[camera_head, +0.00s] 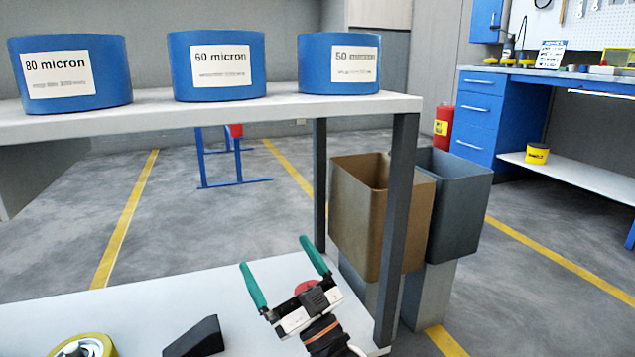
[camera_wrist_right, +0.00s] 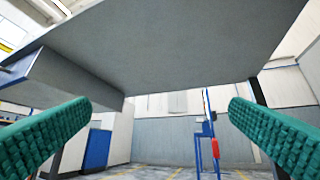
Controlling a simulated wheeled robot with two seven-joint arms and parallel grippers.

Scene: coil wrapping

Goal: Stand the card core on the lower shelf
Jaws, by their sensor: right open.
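My right gripper (camera_head: 272,252) is over the right part of the lower shelf (camera_head: 190,290), below the upper shelf's level. Its two green fingers are spread wide with nothing between them. In the right wrist view, the fingers frame the underside of the upper shelf (camera_wrist_right: 180,45) and the room beyond. I cannot make out a card core in either view. A yellow-rimmed round item (camera_head: 85,347) at the lower left is cut off by the frame. A small red round thing (camera_head: 305,287) shows just behind my gripper's body, mostly hidden. My left gripper is not in view.
Three blue rolls labelled 80 micron (camera_head: 60,90), 60 micron (camera_head: 222,80) and 50 micron (camera_head: 355,78) stand on the upper shelf. A black wedge (camera_head: 196,338) lies on the lower shelf. A dark post (camera_head: 396,220) and brown bin (camera_head: 375,220) are at the right.

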